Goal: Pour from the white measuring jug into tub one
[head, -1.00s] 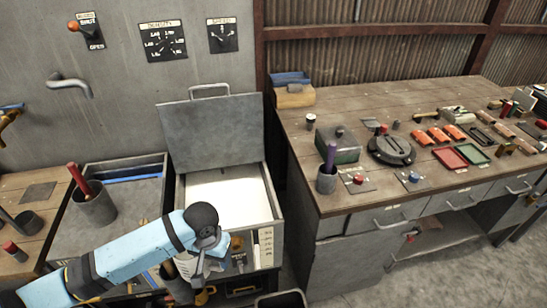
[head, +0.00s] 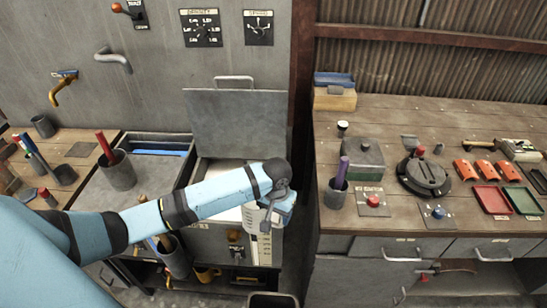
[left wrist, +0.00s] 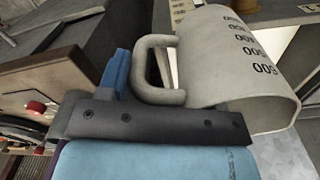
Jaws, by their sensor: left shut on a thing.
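The white measuring jug (left wrist: 225,60) fills the upper right of the left wrist view, with dark numbers on its side and its handle (left wrist: 160,70) towards the gripper. My left gripper (head: 278,203) is shut on the jug. In the head view the jug (head: 262,217) is small and partly hidden by the gripper, in front of an open bin (head: 198,172) with a raised grey lid. The jug's contents are not visible. I cannot read a label that marks tub one. My right gripper is not in view.
A wooden bench (head: 330,225) with a grey box (head: 362,158), a cup with a purple stick (head: 338,190) and red and green trays stands to the right. A dark open container (head: 272,300) is on the floor below. A grey cup (head: 117,172) stands left.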

